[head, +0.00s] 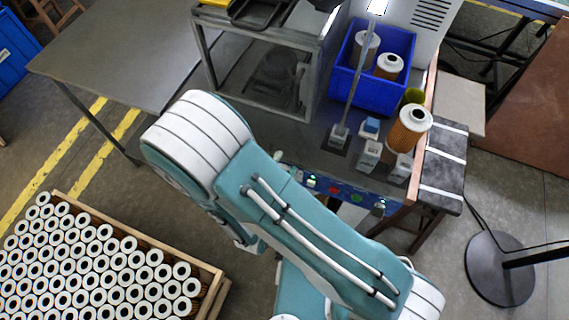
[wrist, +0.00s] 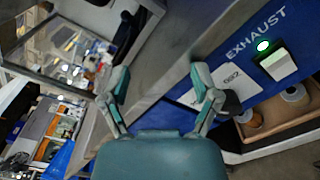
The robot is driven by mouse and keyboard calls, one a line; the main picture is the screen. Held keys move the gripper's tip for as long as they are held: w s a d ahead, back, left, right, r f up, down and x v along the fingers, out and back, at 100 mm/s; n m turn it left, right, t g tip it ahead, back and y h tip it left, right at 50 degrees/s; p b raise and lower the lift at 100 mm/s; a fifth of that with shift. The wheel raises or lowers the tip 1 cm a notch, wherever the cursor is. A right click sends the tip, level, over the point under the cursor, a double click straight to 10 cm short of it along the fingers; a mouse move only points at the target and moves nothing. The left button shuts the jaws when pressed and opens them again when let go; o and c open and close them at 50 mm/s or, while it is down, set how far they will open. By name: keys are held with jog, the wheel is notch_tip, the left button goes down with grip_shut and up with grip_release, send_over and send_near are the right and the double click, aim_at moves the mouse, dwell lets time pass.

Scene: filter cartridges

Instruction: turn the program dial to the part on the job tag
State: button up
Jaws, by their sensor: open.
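The blue control panel (head: 345,192) runs along the front edge of the workbench in the head view, with small green and red controls. In the wrist view the panel (wrist: 228,58) carries the word EXHAUST. A white label (wrist: 230,76) with small dark print, too blurred to read surely, sits beside my right finger. A dark knob-like piece (wrist: 232,104), possibly the program dial, shows just beyond that finger, partly hidden. My gripper (wrist: 158,80) is open and empty, its fingers spread before the bench edge. I cannot make out a job tag. My arm hides part of the panel in the head view.
A lit green lamp and pale switch (wrist: 278,65) sit beside EXHAUST. On the bench stand a blue bin (head: 372,95) with cartridges, an upright cartridge (head: 409,129) and grey fixtures (head: 369,154). A crate of cartridges (head: 211,292) lies at lower left. Floor shows between crate and bench.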

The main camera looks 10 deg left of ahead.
jog(key=s+a+f+n, duration=0.2)
jog(key=s+f+n, duration=0.85)
jog(key=n, duration=0.25)
jog(key=x, duration=1)
jog(key=shift+r+y, duration=0.3)
jog(key=shift+r, duration=0.15)
jog(key=shift+w, duration=0.1)
grip_shut()
